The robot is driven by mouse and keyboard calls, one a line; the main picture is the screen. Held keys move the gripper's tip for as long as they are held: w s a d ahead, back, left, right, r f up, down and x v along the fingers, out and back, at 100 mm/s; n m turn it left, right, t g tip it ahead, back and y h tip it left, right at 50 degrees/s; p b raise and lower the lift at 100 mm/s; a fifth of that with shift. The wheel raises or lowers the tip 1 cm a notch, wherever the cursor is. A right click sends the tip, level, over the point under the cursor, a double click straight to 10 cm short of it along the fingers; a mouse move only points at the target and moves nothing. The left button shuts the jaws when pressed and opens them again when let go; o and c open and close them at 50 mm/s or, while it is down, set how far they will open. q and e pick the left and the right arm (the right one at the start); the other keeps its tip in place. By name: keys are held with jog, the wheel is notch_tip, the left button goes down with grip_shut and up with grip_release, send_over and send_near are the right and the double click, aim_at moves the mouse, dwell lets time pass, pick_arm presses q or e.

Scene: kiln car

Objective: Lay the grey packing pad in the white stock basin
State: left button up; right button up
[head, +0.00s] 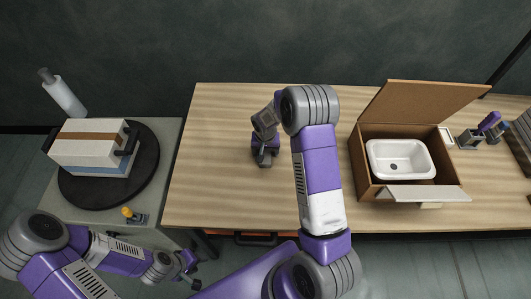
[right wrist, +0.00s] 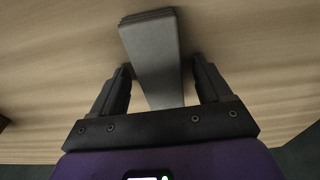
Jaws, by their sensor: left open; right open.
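The grey packing pad (right wrist: 152,60) shows in the right wrist view as a long grey block with layered edges at its far end, over the wooden table. My right gripper (right wrist: 160,78) is open, with one finger on each side of the pad's near part and visible gaps. In the head view my right gripper (head: 264,160) points down over the table's left half, and the pad is hard to tell from it. My left gripper (head: 190,272) is open, low at the left, away from both.
The cardboard box (head: 362,175) has its flaps (head: 415,108) open. Small containers (head: 470,138) stand right of it. At left, a striped block (head: 90,150) rests on a black turntable (head: 148,165), near a bottle (head: 65,97). Bare table lies between my right gripper and the box.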

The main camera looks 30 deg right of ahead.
jog(key=c, duration=1.1)
jog(key=shift+c, duration=0.2)
